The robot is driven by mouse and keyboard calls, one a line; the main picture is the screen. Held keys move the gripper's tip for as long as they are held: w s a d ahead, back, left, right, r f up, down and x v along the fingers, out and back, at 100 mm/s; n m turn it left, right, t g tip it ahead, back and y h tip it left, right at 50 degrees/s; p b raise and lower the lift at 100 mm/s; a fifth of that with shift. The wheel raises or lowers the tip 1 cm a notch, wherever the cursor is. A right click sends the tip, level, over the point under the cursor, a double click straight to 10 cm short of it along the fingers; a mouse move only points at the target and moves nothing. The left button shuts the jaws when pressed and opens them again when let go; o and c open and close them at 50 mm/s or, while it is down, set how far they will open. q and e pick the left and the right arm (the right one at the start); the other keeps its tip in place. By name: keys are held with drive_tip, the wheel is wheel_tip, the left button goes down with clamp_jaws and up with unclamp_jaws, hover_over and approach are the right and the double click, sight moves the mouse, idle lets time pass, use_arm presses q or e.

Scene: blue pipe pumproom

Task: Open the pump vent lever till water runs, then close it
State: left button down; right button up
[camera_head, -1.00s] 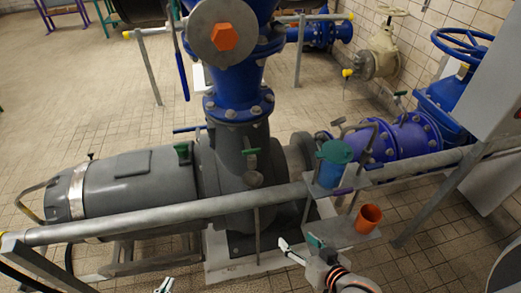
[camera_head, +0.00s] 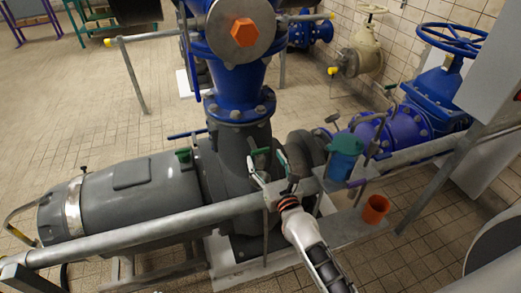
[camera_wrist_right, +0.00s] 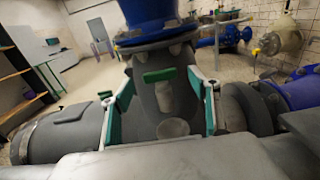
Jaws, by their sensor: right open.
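A green lever (camera_head: 259,151) sits on the dark grey pump (camera_head: 230,170), just below the blue vertical pipe. It also shows in the right wrist view (camera_wrist_right: 158,75), roughly level and centred between the fingers. My right gripper (camera_head: 269,168) is open and empty, its fingers pointing at the lever from the front. In the right wrist view the gripper (camera_wrist_right: 160,92) has its fingers wide apart on either side of the lever; I cannot tell if they touch anything. No running water is visible. My left gripper is not in view.
A grey rail (camera_head: 150,223) crosses in front of the pump, under my right arm. A teal-topped blue container (camera_head: 345,147) and an orange cup (camera_head: 375,208) stand to the right. A second green lever (camera_head: 183,154) is on the left.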

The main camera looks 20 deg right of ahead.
sight(261, 151)
drive_tip(key=shift+w+a, duration=0.2)
drive_tip(key=shift+w, duration=2.5)
drive_tip(key=c, duration=1.1)
